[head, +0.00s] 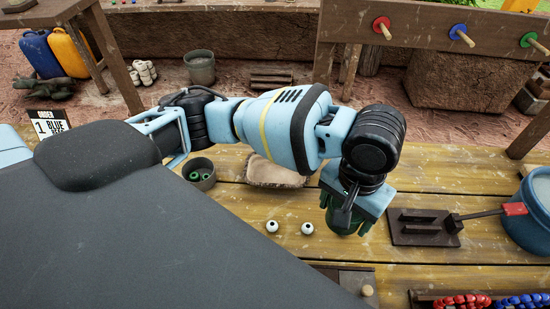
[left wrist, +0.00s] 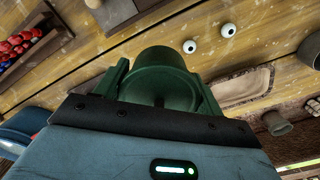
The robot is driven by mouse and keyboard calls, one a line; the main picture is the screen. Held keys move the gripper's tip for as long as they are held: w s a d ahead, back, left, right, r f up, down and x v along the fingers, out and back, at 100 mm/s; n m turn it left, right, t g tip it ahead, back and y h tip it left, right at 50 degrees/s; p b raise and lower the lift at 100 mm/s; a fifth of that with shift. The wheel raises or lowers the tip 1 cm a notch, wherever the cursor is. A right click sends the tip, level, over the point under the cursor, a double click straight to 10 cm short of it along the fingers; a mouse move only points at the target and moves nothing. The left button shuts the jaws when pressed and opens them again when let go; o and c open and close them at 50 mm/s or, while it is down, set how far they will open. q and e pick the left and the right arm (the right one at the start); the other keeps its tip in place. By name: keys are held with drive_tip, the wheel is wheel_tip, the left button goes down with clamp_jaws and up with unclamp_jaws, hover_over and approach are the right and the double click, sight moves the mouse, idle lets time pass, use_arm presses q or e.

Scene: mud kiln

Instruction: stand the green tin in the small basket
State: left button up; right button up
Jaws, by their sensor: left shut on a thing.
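My left gripper (head: 347,212) has green fingers and points down over the wooden table, right of the middle in the head view. It is shut on the green tin (left wrist: 160,78), a dark green round body between the two fingers in the left wrist view. In the head view the tin (head: 343,222) is mostly hidden by the fingers and wrist. My right gripper is not in view.
Two small white balls (head: 289,227) lie left of the gripper. A grey pot (head: 199,173) holds green rings. A dark metal plate (head: 425,227) and a blue bucket (head: 528,215) stand to the right. Red and blue beads (head: 462,301) are at the front right.

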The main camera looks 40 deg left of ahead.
use_arm(q)
drive_tip(key=w+a+m+p, duration=0.1)
drive_tip(key=w+a+m, duration=0.7)
drive_tip(key=m, duration=0.4)
drive_tip(key=m+p, duration=0.2)
drive_tip(key=m, duration=1.2)
hover_over(277, 174)
wheel_tip(277, 174, down, 3)
wheel_tip(277, 174, down, 4)
drive_tip(key=shift+s+r, duration=0.1)
drive_tip(key=shift+f, duration=3)
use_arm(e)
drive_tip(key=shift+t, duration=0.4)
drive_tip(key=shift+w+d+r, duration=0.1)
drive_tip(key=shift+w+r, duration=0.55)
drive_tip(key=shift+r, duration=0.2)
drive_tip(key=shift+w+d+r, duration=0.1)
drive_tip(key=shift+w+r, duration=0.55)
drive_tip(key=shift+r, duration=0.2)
use_arm(q)
drive_tip(key=shift+f+b, duration=0.15)
drive_tip(key=shift+b, duration=0.15)
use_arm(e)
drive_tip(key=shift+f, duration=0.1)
use_arm(q)
drive_tip(key=o, duration=1)
